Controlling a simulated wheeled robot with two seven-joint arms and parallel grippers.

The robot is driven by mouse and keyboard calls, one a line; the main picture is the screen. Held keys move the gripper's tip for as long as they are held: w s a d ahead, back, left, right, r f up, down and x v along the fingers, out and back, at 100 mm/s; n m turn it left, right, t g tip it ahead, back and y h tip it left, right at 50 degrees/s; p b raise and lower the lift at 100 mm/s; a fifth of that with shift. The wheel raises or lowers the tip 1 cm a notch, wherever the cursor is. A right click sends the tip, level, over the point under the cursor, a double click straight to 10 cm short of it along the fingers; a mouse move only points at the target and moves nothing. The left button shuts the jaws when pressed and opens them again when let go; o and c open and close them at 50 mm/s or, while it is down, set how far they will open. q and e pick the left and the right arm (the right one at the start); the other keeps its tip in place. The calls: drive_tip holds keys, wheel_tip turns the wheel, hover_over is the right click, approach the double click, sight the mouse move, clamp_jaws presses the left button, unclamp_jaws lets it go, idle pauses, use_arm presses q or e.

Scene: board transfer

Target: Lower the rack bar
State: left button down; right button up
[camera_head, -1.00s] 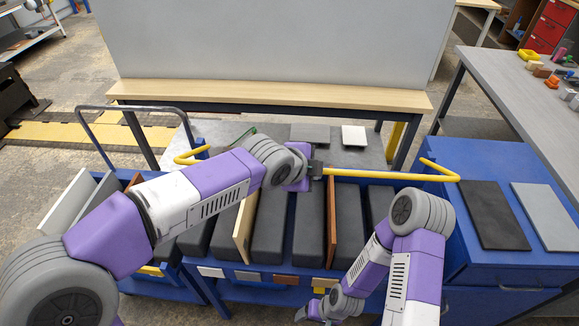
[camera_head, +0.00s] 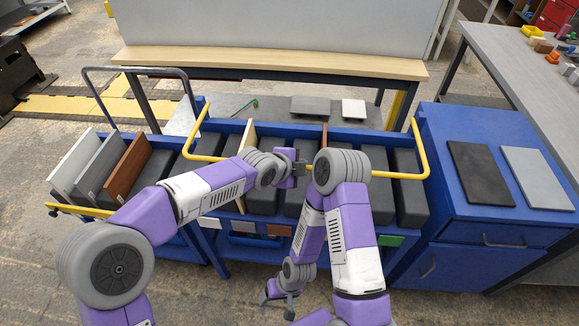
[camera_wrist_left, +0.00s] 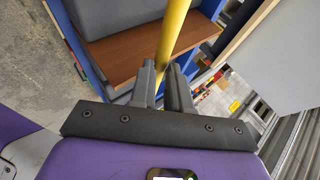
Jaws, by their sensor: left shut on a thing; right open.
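The yellow rack bar (camera_head: 398,176) runs across the front of the blue rack (camera_head: 378,132), with a side arm rising back from each end. My left gripper (camera_head: 299,168) is shut on the bar near its middle; the arm and wrist hide part of the bar. In the left wrist view the bar (camera_wrist_left: 174,35) passes between the two fingers of the left gripper (camera_wrist_left: 163,80). My right gripper (camera_head: 278,298) is open and empty, low in front of the rack and apart from the bar.
Dark grey blocks (camera_head: 408,185) and a thin light wooden board (camera_head: 247,140) stand in the rack. A trolley with a white board (camera_head: 76,160) and a brown board (camera_head: 128,165) stands left. A blue cabinet (camera_head: 440,150) with two flat panels stands right.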

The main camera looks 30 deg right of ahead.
use_arm(q)
drive_tip(key=shift+s+a+f+y, duration=0.2)
drive_tip(key=shift+f, duration=0.55)
drive_tip(key=shift+s+a+f+y, duration=0.15)
drive_tip(key=shift+f+y, duration=0.05)
drive_tip(key=shift+f, duration=0.5)
drive_tip(key=c, duration=1.1)
unclamp_jaws()
drive_tip(key=shift+w+d+f, duration=0.1)
drive_tip(key=p+v, duration=0.2)
drive_tip(key=v, duration=0.6)
drive_tip(key=shift+w+d+r, duration=0.15)
drive_tip(key=shift+w+r, duration=0.1)
